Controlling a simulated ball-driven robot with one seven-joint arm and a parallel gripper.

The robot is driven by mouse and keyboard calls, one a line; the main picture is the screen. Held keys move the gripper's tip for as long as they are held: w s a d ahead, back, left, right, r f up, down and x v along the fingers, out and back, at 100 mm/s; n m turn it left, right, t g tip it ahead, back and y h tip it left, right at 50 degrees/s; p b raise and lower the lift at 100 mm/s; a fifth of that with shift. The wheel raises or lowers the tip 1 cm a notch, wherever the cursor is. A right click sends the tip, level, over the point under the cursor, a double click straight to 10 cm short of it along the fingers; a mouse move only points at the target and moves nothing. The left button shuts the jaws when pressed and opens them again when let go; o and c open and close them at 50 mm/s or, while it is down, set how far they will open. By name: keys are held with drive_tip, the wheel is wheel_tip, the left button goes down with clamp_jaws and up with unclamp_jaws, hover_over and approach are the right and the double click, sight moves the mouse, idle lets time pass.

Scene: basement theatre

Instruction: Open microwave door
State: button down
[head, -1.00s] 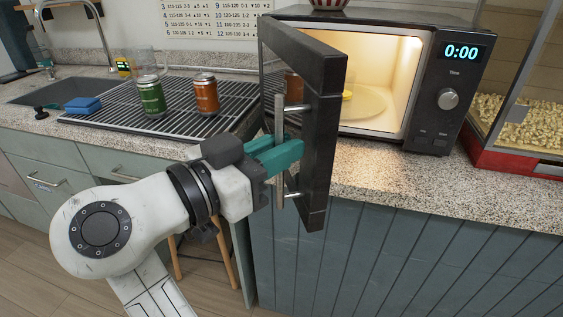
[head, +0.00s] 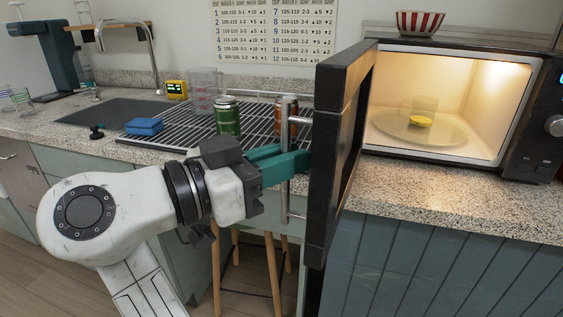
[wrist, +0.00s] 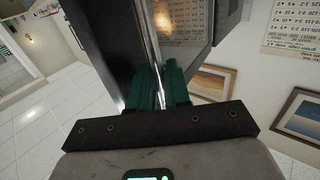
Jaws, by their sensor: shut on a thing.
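The microwave (head: 519,165) stands on the counter at the right in the head view, its lit inside showing. Its dark door (head: 328,150) is swung wide open toward me, standing out past the counter's front edge. A vertical metal handle (head: 285,195) is on the door's outer face. My gripper (head: 285,165) has its green fingers shut on the handle. In the wrist view, the handle (wrist: 157,55) runs between the two fingers (wrist: 160,88).
A green can (head: 227,118) and an orange can (head: 293,128), partly hidden by the handle and door, stand on the drying rack (head: 175,125). A blue sponge (head: 144,126) lies left. A striped bowl (head: 419,23) sits on the microwave. A stool (head: 272,270) stands below my gripper.

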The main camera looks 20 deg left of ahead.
drive_tip(key=shift+w, duration=0.2)
drive_tip(key=c, duration=1.3)
unclamp_jaws()
drive_tip(key=shift+w+d, duration=0.1)
drive_tip(key=shift+c, duration=0.2)
drive_tip(key=v, duration=1.1)
drive_tip(key=shift+w, duration=0.1)
